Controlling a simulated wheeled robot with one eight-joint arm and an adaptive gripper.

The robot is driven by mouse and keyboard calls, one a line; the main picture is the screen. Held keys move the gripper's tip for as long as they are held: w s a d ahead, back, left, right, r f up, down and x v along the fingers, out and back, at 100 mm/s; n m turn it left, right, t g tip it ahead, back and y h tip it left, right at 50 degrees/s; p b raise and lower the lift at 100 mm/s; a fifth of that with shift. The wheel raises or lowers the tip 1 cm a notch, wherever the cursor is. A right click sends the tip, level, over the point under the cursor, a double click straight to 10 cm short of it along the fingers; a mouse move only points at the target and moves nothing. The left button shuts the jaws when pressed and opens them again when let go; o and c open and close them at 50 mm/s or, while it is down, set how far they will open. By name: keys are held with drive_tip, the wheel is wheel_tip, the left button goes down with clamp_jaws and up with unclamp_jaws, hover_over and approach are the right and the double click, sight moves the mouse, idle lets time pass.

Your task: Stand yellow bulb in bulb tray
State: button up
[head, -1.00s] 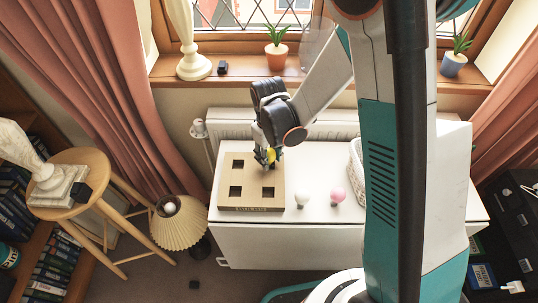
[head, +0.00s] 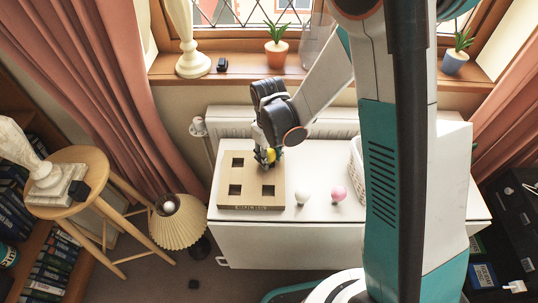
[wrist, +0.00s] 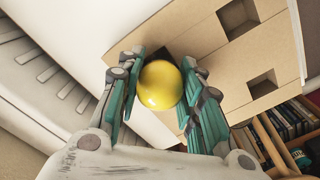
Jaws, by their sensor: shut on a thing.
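The yellow bulb (wrist: 160,85) is between the two fingers of my gripper (wrist: 158,88), which is shut on it. In the head view a little yellow of the bulb (head: 271,156) shows at the fingertips of my gripper (head: 266,158). The bulb tray (head: 250,198) is a tan board with square holes on the white table. My gripper is over the tray's far right corner. In the wrist view the tray (wrist: 215,65) lies beyond the bulb, and a dark hole partly shows behind it. The bulb's lower end is hidden, so I cannot tell whether it is inside the hole.
A white bulb (head: 303,197) and a pink bulb (head: 338,193) stand on the white table (head: 300,240) right of the tray. A white basket (head: 357,165) is farther right, partly behind my arm. A pleated lampshade (head: 178,223) is left of the table.

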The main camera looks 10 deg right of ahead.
drive_tip(key=shift+f+b, duration=0.45)
drive_tip(key=shift+f, duration=0.05)
drive_tip(key=o, duration=1)
drive_tip(key=shift+o, duration=0.2)
drive_tip(key=shift+r, duration=0.1)
drive_tip(key=shift+r+p, duration=2.3)
drive_tip(key=shift+r, duration=1.2)
